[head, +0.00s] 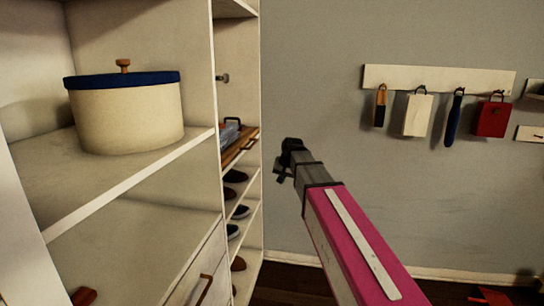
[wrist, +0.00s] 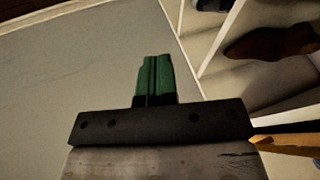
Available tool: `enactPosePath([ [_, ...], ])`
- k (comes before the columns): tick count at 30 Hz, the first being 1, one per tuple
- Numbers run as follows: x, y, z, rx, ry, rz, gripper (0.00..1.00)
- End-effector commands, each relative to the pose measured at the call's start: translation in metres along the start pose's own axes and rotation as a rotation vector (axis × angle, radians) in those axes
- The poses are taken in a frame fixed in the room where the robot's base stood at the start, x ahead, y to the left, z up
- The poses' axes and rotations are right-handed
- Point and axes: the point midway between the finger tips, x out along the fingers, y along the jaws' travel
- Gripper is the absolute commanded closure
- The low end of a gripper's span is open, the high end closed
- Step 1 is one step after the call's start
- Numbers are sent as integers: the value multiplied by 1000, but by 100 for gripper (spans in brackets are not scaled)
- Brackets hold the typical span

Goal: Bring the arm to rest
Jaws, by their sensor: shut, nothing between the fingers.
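My gripper (wrist: 154,78) shows in the wrist view as two green fingers pressed together with nothing between them. In the head view, my arm reaches up from the lower right, pink then grey, and ends in the dark gripper (head: 284,165). The gripper is in front of the grey wall, just right of the shelf unit's edge in the picture. It holds nothing. The fingertips are small and dark in the head view.
A white shelf unit (head: 125,182) fills the left, with a round cream box (head: 128,118) with a blue lid on it. Several shoes (head: 238,212) stand on narrow shelves; a brown shoe (wrist: 272,42) shows in the wrist view. A hook rail (head: 440,79) with hanging items is on the wall.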

Motion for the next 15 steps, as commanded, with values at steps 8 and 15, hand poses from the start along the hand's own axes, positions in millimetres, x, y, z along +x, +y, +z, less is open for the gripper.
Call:
enactPosePath([
  [8, 62, 88, 99, -20, -102, 98, 100],
  [15, 96, 153, 186, -42, -198, 169, 100],
])
